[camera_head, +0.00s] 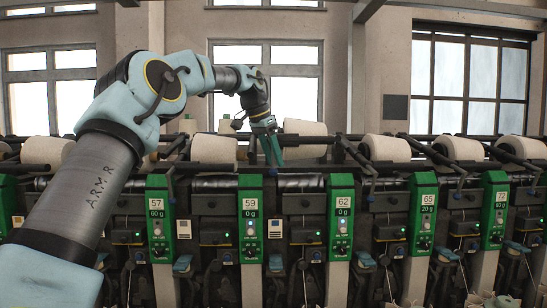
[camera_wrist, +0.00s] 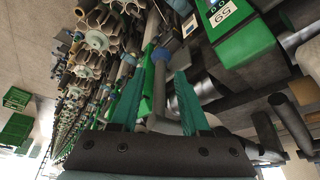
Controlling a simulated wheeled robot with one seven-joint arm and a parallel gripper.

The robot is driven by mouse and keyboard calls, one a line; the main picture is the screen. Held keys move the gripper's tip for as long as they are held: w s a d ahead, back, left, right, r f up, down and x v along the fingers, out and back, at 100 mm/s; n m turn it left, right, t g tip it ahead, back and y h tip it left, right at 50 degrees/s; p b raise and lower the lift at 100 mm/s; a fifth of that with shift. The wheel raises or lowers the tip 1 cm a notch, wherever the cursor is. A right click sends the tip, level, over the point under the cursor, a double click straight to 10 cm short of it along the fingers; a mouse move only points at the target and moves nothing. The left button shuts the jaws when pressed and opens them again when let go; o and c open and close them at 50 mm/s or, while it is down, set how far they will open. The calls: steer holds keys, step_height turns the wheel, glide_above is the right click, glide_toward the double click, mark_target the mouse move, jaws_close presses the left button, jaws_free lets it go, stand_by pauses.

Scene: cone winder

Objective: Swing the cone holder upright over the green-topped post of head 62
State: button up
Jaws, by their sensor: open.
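The post of head 62 (camera_head: 341,215) has a green top with a white number label and stands upright at centre right in the head view. My gripper (camera_head: 272,160) hangs with its green fingers pointing down, left of that post and above the machine's front rail. In the wrist view my gripper (camera_wrist: 160,75) is open, and a grey rod with a blue collar (camera_wrist: 159,58) shows between the fingers; I cannot tell whether it touches them. A black holder arm (camera_head: 352,152) shows above post 62. I cannot tell clearly which part is its cone holder.
Post 59 (camera_head: 250,215) stands just left; its label also shows in the wrist view (camera_wrist: 225,14). Posts 57 (camera_head: 158,215) and 65 (camera_head: 424,215) stand further out. White cones (camera_head: 304,128) and black holder arms line the machine top, close around my gripper.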

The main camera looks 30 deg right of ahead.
jaws_close()
stand_by(1.4)
